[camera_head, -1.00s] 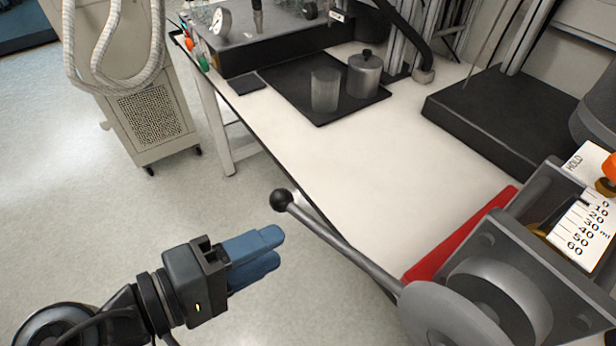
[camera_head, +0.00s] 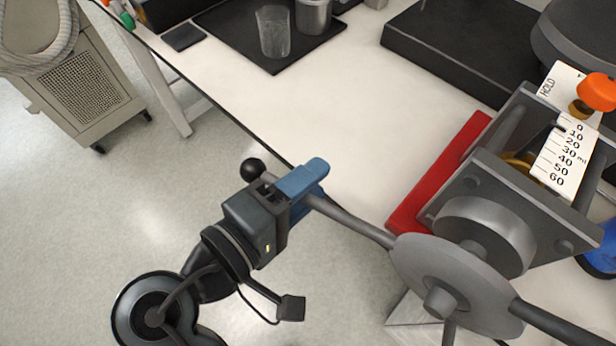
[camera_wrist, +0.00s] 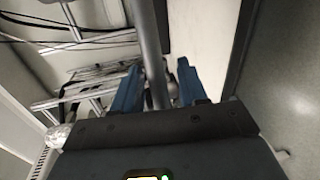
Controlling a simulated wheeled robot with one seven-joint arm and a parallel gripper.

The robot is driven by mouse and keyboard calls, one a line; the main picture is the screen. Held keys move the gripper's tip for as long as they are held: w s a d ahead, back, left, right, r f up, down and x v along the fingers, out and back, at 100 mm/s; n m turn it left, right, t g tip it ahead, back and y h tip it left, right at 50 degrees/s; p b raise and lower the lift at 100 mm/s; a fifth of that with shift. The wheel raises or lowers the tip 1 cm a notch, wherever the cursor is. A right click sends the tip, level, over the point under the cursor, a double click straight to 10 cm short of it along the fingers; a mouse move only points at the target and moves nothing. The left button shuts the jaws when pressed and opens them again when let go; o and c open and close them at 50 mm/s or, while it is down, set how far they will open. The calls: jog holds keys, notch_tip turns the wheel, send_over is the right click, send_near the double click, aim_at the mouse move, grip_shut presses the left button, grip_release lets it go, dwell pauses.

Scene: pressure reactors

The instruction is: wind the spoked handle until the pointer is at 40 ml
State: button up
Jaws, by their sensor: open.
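The spoked handle (camera_head: 425,262) is a grey hub disc with rods. One rod runs up and left to a black ball knob (camera_head: 253,169); others run to the lower right and down. My gripper (camera_head: 312,180) is at the upper-left rod, below and right of the knob. In the wrist view the rod (camera_wrist: 151,60) passes between the two blue fingers of my gripper (camera_wrist: 160,85), which stand apart with a gap. The white scale plate (camera_head: 565,155) reads 0 to 60 ml. A small dark mark, seemingly the pointer (camera_head: 561,128), is near 0.
An orange knob (camera_head: 597,92) is above the scale. A red strip (camera_head: 440,175) lies beside the grey housing. A glass beaker (camera_head: 273,35) and metal pot (camera_head: 313,14) stand on a black tray (camera_head: 218,20). The white bench (camera_head: 350,110) between is clear.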

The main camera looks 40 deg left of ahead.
jog(key=shift+w, duration=0.15)
jog(key=shift+c, duration=0.3)
grip_shut()
dwell(0.3)
